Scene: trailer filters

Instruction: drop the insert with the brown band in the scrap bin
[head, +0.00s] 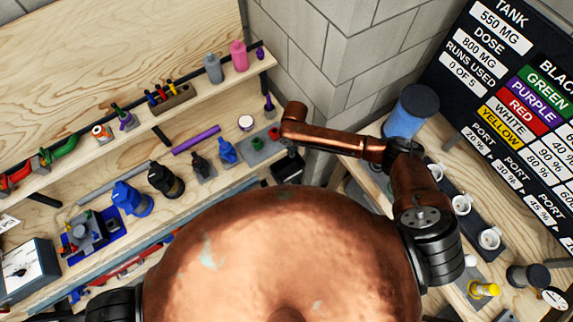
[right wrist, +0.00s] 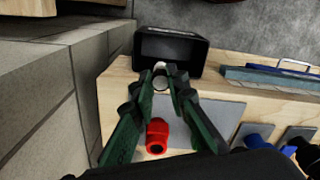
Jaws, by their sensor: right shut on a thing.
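My right gripper (right wrist: 161,76) is shut on a small pale insert (right wrist: 160,82), which shows between the fingertips in the right wrist view. The fingers hide most of it, and I cannot make out a brown band. The black, open-topped scrap bin (right wrist: 171,50) lies just beyond the fingertips in that view. In the head view the bin (head: 288,168) stands at the bench's right end, below the end of my right arm. The gripper is small and dark there. My left gripper is not in view.
A red part (right wrist: 157,136) sits on a grey mat (right wrist: 205,118) by the fingers. Blue and black fittings stand along the bench (head: 228,152). A shelf with bottles (head: 238,55) runs above. A grey block wall (head: 315,60) is close beside the arm.

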